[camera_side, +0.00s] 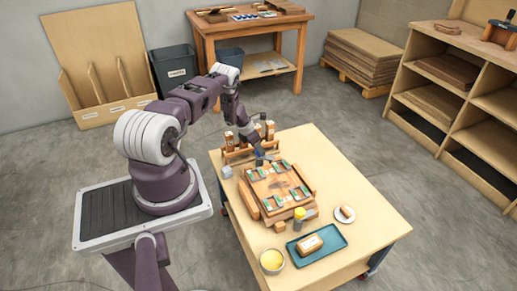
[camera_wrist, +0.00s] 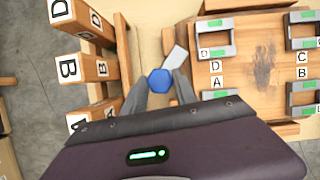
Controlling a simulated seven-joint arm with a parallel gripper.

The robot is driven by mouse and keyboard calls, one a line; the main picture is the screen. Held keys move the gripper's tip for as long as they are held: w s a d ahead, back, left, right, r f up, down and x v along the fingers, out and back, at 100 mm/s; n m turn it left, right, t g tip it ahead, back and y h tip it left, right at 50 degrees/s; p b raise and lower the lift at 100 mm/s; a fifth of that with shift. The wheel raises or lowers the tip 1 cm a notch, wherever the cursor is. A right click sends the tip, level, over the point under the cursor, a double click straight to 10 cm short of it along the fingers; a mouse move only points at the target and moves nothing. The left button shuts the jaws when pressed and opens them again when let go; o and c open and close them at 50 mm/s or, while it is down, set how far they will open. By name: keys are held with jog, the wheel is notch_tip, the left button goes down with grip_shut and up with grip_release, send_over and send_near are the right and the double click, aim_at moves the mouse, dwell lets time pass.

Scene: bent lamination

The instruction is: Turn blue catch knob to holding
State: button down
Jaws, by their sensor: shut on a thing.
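The blue catch knob (camera_wrist: 159,80) is a six-sided knob in the wrist view, seen from above. My gripper (camera_wrist: 160,88) has one finger on each side of it and is shut on it. A pale grey flat piece (camera_wrist: 175,57) lies at the knob's upper right, beside the right finger; whether it is joined to the knob is unclear. The wooden fixture (camera_wrist: 258,62) is just right of the knob. In the side view my gripper (camera_side: 261,157) is low at the fixture's (camera_side: 272,181) back left edge, and the knob is too small to make out.
Wooden blocks lettered D and B (camera_wrist: 75,68) stand in a rack left of my gripper. Green-marked brackets (camera_wrist: 216,38) lettered A to D sit on the fixture.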

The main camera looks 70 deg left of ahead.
jog(key=m+h, duration=0.1)
jog(key=m, duration=0.1)
jog(key=m+h, duration=0.1)
jog(key=m, duration=0.2)
jog(key=shift+a, duration=0.2)
jog(key=shift+m, duration=0.3)
dwell(0.3)
jog(key=c, duration=1)
grip_release()
jog(key=d+v, duration=0.1)
jog(key=v, duration=0.6)
jog(key=shift+a, duration=0.5)
jog(key=shift+w+r, duration=0.1)
